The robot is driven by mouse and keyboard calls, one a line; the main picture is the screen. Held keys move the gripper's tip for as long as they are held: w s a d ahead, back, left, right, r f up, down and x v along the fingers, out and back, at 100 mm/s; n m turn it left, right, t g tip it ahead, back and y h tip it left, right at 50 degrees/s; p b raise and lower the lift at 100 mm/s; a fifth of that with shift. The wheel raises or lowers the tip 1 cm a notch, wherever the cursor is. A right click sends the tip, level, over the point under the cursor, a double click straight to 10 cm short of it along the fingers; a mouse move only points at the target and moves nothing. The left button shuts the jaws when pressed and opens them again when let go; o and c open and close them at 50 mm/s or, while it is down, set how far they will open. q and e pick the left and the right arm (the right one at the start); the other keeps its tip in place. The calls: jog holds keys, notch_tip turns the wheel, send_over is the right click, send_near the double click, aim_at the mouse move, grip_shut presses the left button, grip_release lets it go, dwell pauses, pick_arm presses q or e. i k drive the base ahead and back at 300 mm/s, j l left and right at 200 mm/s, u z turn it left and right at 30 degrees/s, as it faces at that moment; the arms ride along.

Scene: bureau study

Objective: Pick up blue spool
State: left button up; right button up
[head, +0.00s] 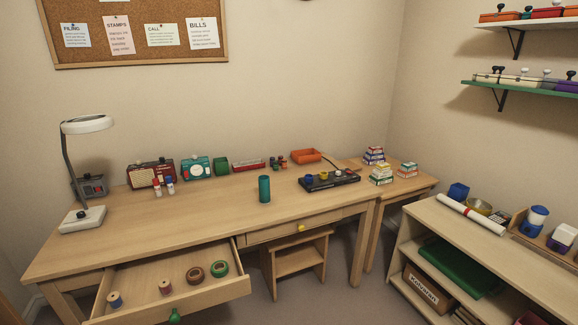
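The blue spool (115,300) stands in the open left drawer (240,287) of the desk, near the drawer's left side. It is small, with blue around its middle and pale wooden ends. A second spool (165,288), reddish-brown, stands to its right. A brown ring-shaped roll (194,275) and a green ring-shaped roll (219,268) lie further right in the same drawer. Neither of my grippers is in view, and nothing touches the blue spool.
The desk top (215,215) carries a lamp (83,216), radios, a green cylinder (264,190) and a dark tray (330,181). A stool (300,262) stands under the desk. A low shelf unit (450,235) stands at right. The desk's front middle is clear.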

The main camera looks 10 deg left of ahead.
aim_at(114, 299)
jog(key=u, duration=1.85)
